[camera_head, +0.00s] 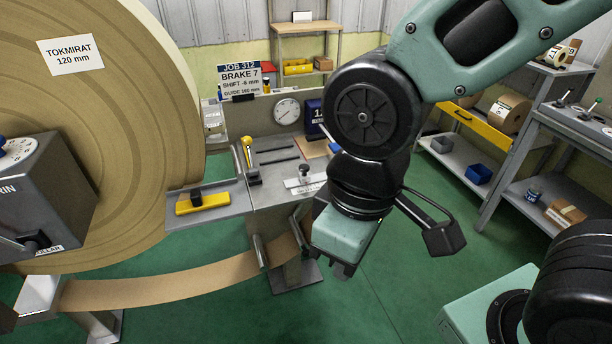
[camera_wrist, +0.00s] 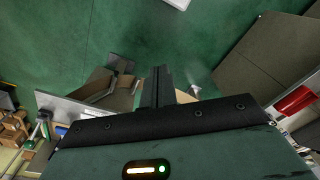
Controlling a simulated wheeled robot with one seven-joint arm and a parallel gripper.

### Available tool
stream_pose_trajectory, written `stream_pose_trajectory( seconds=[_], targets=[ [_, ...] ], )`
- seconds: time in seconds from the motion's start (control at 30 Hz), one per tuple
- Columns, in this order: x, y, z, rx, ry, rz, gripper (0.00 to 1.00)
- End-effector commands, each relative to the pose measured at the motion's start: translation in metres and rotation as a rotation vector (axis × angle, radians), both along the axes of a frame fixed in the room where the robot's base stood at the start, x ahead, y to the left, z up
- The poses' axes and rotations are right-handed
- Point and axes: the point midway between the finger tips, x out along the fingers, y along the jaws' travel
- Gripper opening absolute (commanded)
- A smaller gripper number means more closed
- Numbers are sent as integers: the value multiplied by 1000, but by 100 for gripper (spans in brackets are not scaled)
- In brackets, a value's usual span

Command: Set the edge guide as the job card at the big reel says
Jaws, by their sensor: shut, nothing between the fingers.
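The job card (camera_head: 240,82) stands behind the table beside the big reel (camera_head: 150,190). It reads JOB 312, BRAKE 7, SHIFT -6 mm and a GUIDE line that looks like 160 mm, in small print. A yellow block with a black knob (camera_head: 203,204) sits on a grey plate left of the table. A small knob on a pale scale strip (camera_head: 305,181) is at the table's front. I cannot tell which of these is the edge guide. My gripper (camera_head: 342,268) is shut and empty, pointing down in front of the table's right side; its fingers also show in the wrist view (camera_wrist: 158,85).
The brown paper web (camera_head: 165,293) runs low from the reel to rollers under the table. A grey box with a dial (camera_head: 40,195) is left. Shelves (camera_head: 480,155) stand right; green floor is clear.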

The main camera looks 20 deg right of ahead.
Motion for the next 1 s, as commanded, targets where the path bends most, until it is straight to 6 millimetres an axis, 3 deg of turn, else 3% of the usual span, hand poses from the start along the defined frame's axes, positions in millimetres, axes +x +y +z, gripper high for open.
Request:
stream_pose_trajectory(
  seconds=[0.47, 0.6, 0.63, 0.73, 0.9, 1.0],
  targets=[
    [0, 0, 0, 0, 0, 0, 0],
    [7, -2, -4, 1, -13, -4, 33],
    [13, -4, -8, 4, -25, -6, 41],
    [49, -14, -26, 16, -101, -11, 41],
    [139, -49, -72, 83, -309, 17, 41],
    [181, -71, -96, 156, -428, 49, 41]
  ],
)
